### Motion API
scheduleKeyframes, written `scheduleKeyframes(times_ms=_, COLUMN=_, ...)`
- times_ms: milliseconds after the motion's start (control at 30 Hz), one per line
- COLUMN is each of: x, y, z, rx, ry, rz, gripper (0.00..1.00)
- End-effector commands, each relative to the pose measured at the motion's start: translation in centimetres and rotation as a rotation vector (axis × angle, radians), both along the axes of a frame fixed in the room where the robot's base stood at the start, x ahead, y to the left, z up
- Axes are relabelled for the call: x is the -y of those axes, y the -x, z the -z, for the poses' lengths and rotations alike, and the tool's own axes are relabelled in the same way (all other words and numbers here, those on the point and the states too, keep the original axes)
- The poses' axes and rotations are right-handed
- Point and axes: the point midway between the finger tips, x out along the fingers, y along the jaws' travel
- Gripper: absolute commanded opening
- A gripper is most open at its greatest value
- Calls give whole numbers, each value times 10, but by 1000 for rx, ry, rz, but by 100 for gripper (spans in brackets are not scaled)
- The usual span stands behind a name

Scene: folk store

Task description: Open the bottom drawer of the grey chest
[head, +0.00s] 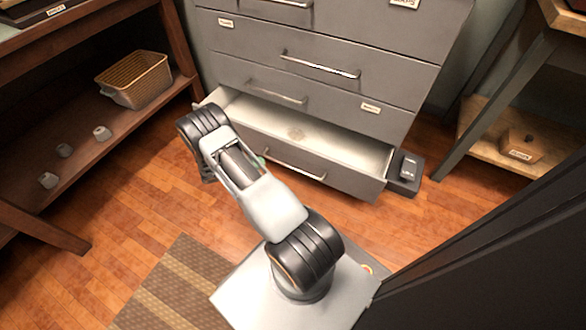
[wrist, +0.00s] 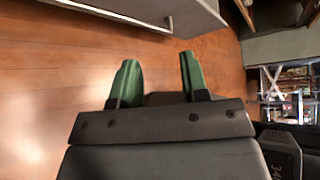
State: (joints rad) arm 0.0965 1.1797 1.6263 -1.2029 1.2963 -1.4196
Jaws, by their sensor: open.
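The grey chest (head: 345,60) stands at the back, with several drawers and bar handles. In the head view my arm hides most of the gripper.
A wooden shelf unit (head: 95,150) at left holds a wicker basket (head: 137,80) and several small pale items. A wooden table (head: 500,90) stands at right, with a box (head: 520,150) on its low shelf. A striped rug (head: 180,285) lies in front. Floor left of my arm is clear.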

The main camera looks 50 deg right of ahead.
Motion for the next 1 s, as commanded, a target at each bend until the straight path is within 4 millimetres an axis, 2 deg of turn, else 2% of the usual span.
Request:
scheduleKeyframes(times_ms=33, x=5, y=5, z=24, rx=-103, ry=8, rz=-59, gripper=41)
scheduleKeyframes(times_ms=100, x=10, y=9, z=49, rx=-226, ry=19, rz=-136, gripper=41)
scheduleKeyframes(times_ms=300, x=18, y=20, z=98, rx=-470, ry=39, rz=-286, gripper=41)
scheduleKeyframes(times_ms=567, x=31, y=30, z=122, rx=-577, ry=49, rz=-346, gripper=41)
scheduleKeyframes(times_ms=1000, x=109, y=42, z=138, rx=-576, ry=49, rz=-345, gripper=41)
